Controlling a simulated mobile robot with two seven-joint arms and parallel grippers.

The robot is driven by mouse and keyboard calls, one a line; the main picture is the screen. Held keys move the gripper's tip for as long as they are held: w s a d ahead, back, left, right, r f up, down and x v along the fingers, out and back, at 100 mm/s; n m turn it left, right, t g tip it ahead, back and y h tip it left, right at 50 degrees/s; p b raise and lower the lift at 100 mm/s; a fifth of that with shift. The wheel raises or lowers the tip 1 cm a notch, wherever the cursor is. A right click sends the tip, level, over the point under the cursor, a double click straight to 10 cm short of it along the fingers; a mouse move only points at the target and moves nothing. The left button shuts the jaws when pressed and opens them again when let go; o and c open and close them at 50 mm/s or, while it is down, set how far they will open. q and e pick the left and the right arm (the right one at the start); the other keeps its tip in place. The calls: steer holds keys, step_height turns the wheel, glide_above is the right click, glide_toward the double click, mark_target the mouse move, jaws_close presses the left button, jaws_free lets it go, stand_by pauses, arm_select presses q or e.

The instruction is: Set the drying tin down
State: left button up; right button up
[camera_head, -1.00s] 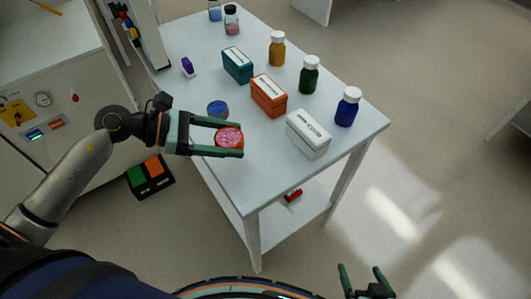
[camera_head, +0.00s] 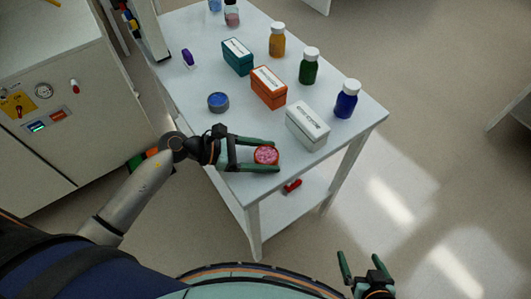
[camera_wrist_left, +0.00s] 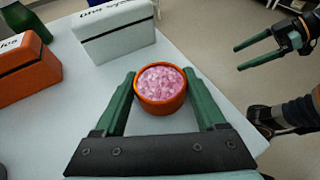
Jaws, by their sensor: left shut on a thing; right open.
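The drying tin is a small round orange tin (camera_head: 266,155) filled with pink granules. My left gripper (camera_head: 268,156) is shut on it near the table's front corner. The tin also shows upright between the green fingers in the left wrist view (camera_wrist_left: 160,88). I cannot tell whether its base touches the table. My right gripper (camera_head: 360,270) is open and empty, low at the right, away from the table. It also appears at the upper right of the left wrist view (camera_wrist_left: 262,52).
The white table (camera_head: 205,60) holds a white box (camera_head: 307,126), an orange box (camera_head: 268,88), a teal box (camera_head: 237,57), a blue round tin (camera_head: 218,102), and blue (camera_head: 346,99), green (camera_head: 309,66) and amber (camera_head: 277,40) bottles. Bare tabletop lies left of the white box.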

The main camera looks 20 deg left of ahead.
arm_select(q)
steer(key=shift+f, duration=0.15)
steer(key=o, duration=1.4)
steer(key=shift+r, duration=0.2)
steer(key=shift+s+a, duration=0.1)
steer(key=shift+a, duration=0.25)
steer(key=b+v, duration=0.1)
steer(key=v, duration=0.9)
steer(key=shift+s+a+b, duration=0.2)
steer(key=shift+b, duration=0.1)
steer(key=shift+s+a+r, duration=0.15)
steer(key=shift+a+r, duration=0.15)
